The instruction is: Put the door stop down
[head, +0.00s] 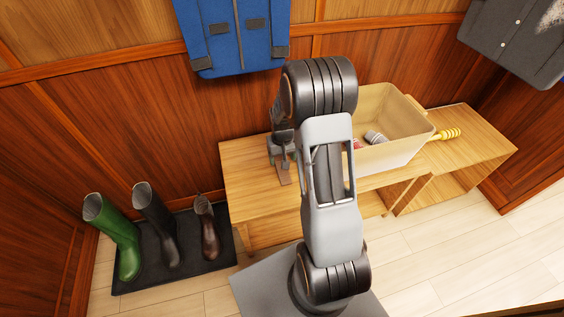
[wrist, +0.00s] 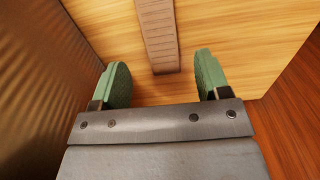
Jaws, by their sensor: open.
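The door stop, a brown ribbed wedge (wrist: 157,32), lies on the light wooden bench (wrist: 210,25) in the wrist view. Its near end lies between the green fingertips of my open gripper (wrist: 162,78), with clear gaps on both sides. In the head view the door stop (head: 285,174) shows as a small brown piece at the left part of the bench top (head: 245,165). My gripper (head: 281,155) is just above it there, partly hidden by my arm.
A cream bin (head: 390,153) with a grey item (head: 375,137) and a red item inside stands on the bench behind my arm. A yellow-handled thing (head: 446,134) lies right of it. Boots stand on a dark mat (head: 190,260) at left. A blue jacket (head: 238,35) hangs above.

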